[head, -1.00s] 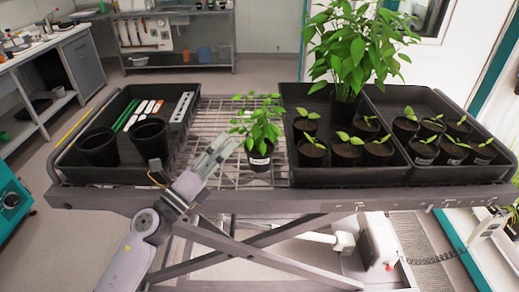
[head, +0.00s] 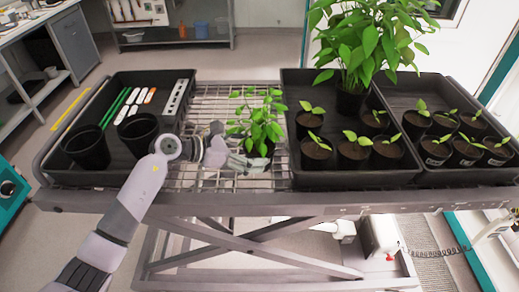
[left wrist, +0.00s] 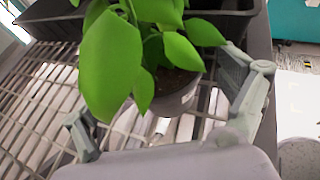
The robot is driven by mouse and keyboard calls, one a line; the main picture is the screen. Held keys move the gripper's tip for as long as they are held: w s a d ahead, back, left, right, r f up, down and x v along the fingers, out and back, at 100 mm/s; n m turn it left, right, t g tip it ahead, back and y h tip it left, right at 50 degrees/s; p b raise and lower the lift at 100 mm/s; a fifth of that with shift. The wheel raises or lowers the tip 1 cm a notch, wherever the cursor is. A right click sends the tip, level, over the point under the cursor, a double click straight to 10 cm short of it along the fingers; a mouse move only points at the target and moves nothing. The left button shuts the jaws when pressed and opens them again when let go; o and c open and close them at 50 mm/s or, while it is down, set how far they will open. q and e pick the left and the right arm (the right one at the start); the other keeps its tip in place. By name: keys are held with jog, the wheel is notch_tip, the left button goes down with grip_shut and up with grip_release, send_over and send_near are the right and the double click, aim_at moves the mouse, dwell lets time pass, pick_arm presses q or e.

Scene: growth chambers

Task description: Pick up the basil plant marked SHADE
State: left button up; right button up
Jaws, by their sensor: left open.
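A leafy basil plant (head: 258,122) in a dark pot stands upright on the wire rack between the trays. The front of its pot is partly hidden by my left gripper (head: 249,164), so no label can be read now. In the left wrist view the basil plant (left wrist: 112,62) fills the upper middle, its pot (left wrist: 178,100) partly covered by leaves. My left gripper (left wrist: 165,108) is open, with one finger on each side of the pot at picture left and right. I cannot tell whether either finger touches it. My right gripper is not in view.
The left tray (head: 112,178) holds two empty black pots, tags and green sticks. The right trays (head: 350,180) hold several seedlings and a tall leafy plant (head: 365,45). The wire rack (head: 215,105) is bare behind the basil.

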pick_arm(q)
jog(key=shift+x, duration=1.15)
jog(key=shift+w+d, duration=0.1)
jog(key=shift+d, duration=0.2)
jog(key=c, duration=1.4)
jog(key=shift+c, duration=0.2)
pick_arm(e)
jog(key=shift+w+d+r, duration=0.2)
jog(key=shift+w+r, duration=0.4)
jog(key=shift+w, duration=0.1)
pick_arm(q)
jog(key=shift+r, duration=0.1)
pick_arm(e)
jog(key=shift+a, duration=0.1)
